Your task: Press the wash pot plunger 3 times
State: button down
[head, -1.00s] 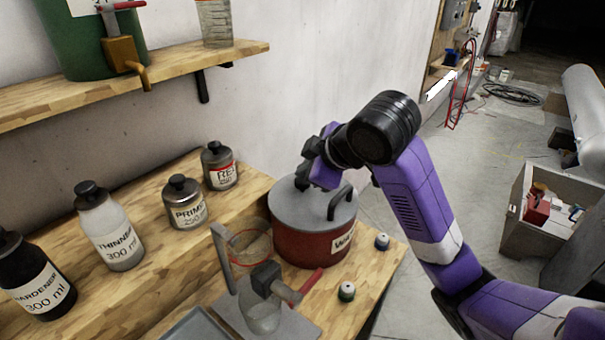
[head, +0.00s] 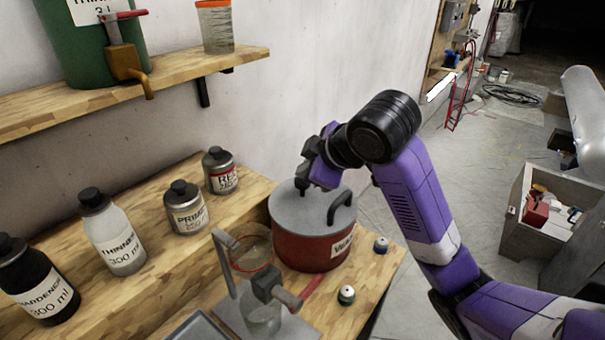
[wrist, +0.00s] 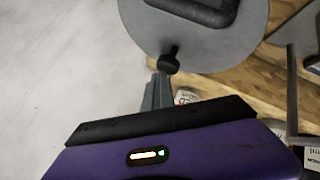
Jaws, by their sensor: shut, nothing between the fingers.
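The wash pot (head: 305,249) is a red pot with a grey lid (head: 312,210) and a dark loop handle, standing on the wooden bench in the head view. Its label is partly readable. The lid also shows at the top of the wrist view (wrist: 215,50). A small black plunger knob (wrist: 169,63) stands near the lid's edge there. My gripper (head: 302,181) is over the far left part of the lid, fingers together and empty. In the wrist view its fingertips (wrist: 158,90) are right by the knob; I cannot tell whether they touch it.
Labelled bottles, including thinner (head: 115,240) and primer (head: 187,212), stand left of the pot. A clamp-like stand with a glass cup (head: 263,318) is in front. Two small capped jars, one at the front (head: 346,295), sit by the bench edge. A shelf (head: 130,95) hangs above.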

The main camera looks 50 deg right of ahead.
jog(key=shift+r+p, duration=0.45)
jog(key=shift+r, duration=0.3)
notch_tip(320, 180, up, 5)
jog(key=p, duration=0.4)
jog(key=shift+p, duration=0.3)
dwell(2.1)
